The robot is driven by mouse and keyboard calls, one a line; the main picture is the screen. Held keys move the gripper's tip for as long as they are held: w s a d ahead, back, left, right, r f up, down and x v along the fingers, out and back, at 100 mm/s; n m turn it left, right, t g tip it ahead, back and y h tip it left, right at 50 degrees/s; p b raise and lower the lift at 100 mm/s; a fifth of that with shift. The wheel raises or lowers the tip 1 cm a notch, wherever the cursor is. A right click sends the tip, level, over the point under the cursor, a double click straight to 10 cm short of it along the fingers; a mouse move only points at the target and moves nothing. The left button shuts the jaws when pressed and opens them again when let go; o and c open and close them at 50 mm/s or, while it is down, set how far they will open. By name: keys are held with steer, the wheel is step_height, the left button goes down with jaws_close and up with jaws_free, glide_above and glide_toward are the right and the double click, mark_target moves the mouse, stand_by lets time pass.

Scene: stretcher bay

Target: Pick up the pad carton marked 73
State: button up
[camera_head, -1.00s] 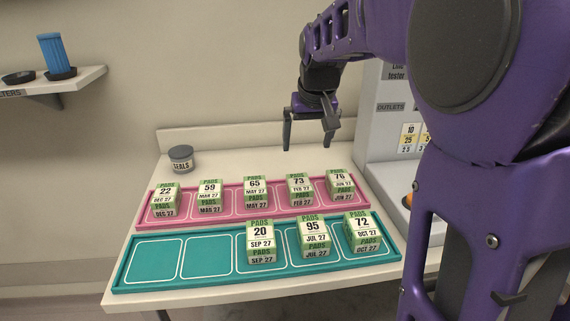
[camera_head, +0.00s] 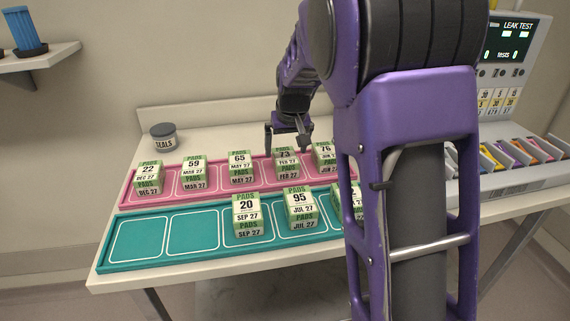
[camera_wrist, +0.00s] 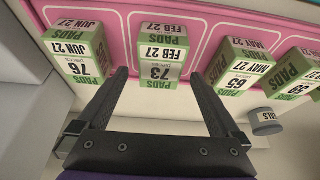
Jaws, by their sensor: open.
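The pad carton marked 73 (camera_head: 286,166) is a green and white box in the pink tray (camera_head: 216,178), between the cartons marked 65 (camera_head: 240,170) and 76 (camera_head: 324,157). In the wrist view carton 73 (camera_wrist: 160,62) appears upside down, ahead of and between my two fingers. My gripper (camera_head: 286,148) is open and empty, just behind and above carton 73 in the head view. In the wrist view its fingertips (camera_wrist: 158,72) flank the carton's sides with gaps. Whether the fingers are at the carton's height is hard to tell.
Cartons 59 (camera_head: 193,172) and 22 (camera_head: 149,178) stand farther left. The teal tray (camera_head: 140,240) in front holds cartons 20 (camera_head: 247,214), 95 (camera_head: 299,208) and a partly hidden one behind my arm. A seals tin (camera_head: 163,137) stands back left; a leak tester (camera_head: 510,60) is right.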

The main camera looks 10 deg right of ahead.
mark_target(285, 155)
steer(key=x, duration=0.4)
steer(key=shift+s+r, duration=0.1)
steer(key=shift+r, duration=0.05)
steer(key=c, duration=1.5)
